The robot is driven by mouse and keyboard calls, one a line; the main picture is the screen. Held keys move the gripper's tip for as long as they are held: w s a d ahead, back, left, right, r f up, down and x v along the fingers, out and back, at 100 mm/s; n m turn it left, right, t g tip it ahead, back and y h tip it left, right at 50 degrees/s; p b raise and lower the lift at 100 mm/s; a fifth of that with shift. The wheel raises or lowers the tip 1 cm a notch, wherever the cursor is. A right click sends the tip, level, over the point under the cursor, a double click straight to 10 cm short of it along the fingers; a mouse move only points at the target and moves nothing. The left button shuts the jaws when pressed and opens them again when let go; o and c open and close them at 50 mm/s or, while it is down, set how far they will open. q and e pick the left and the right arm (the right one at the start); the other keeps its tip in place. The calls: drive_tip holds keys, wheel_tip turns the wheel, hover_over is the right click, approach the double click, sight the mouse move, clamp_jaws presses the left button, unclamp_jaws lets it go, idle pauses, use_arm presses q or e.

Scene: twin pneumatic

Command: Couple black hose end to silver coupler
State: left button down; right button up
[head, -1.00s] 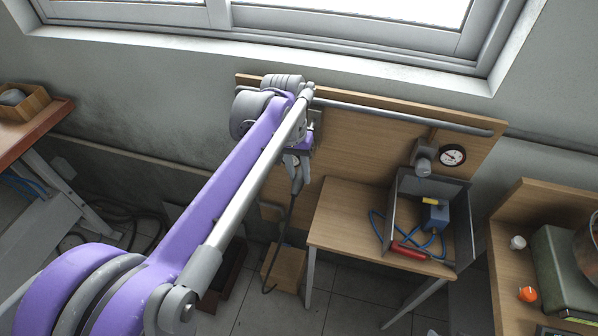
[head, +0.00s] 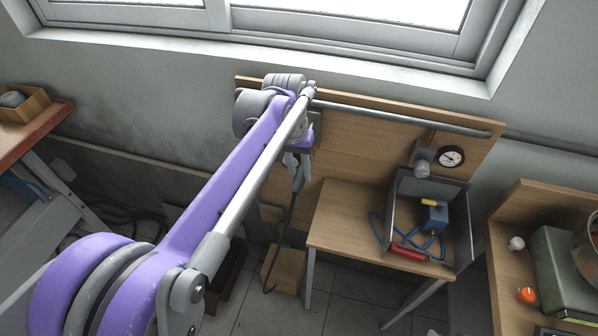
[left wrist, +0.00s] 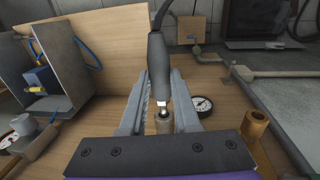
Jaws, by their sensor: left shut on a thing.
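The black hose end (left wrist: 157,72) is held between the fingers of my left gripper (left wrist: 160,103), which is shut on it. Its bright metal tip points down toward a small dull silver coupler (left wrist: 163,123) on the wooden board. The tip is right at the coupler's mouth in the left wrist view; I cannot tell whether it is inside. In the head view my left gripper (head: 297,160) is at the left part of the board, mostly behind my arm, and the hose (head: 284,225) hangs below it. The coupler is hidden there. My right gripper is out of view.
A brass-coloured fitting (left wrist: 255,124) and a dial gauge (left wrist: 203,105) sit on the board near the coupler. A grey open box (head: 462,225) with a blue hose stands on the small table. Another gauge (head: 451,156) is on the board's right.

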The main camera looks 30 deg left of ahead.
use_arm(q)
drive_tip(key=shift+w+a, duration=0.25)
drive_tip(key=shift+w, duration=0.8)
drive_tip(key=c, duration=0.6)
unclamp_jaws()
drive_tip(key=shift+w, duration=0.1)
drive_tip(key=shift+o, duration=0.2)
wheel_tip(320, 180, up, 11)
drive_tip(key=a+p, duration=0.1)
drive_tip(key=shift+s+a, duration=0.2)
drive_tip(key=shift+f, duration=0.15)
drive_tip(key=m+t+y+p, duration=0.1)
drive_tip(key=t, duration=0.1)
approach(301, 181)
wheel_tip(301, 181, down, 4)
drive_tip(key=s+d, duration=0.2)
drive_tip(key=d, duration=0.1)
drive_tip(key=s+d+f+m+t+p, duration=0.1)
drive_tip(key=s+d+f+t, duration=0.2)
drive_tip(key=s+f, duration=0.7)
drive_tip(key=shift+s+d+f+m+y, duration=0.3)
drive_tip(key=shift+s+f+m, duration=0.05)
drive_tip(key=shift+m, duration=0.05)
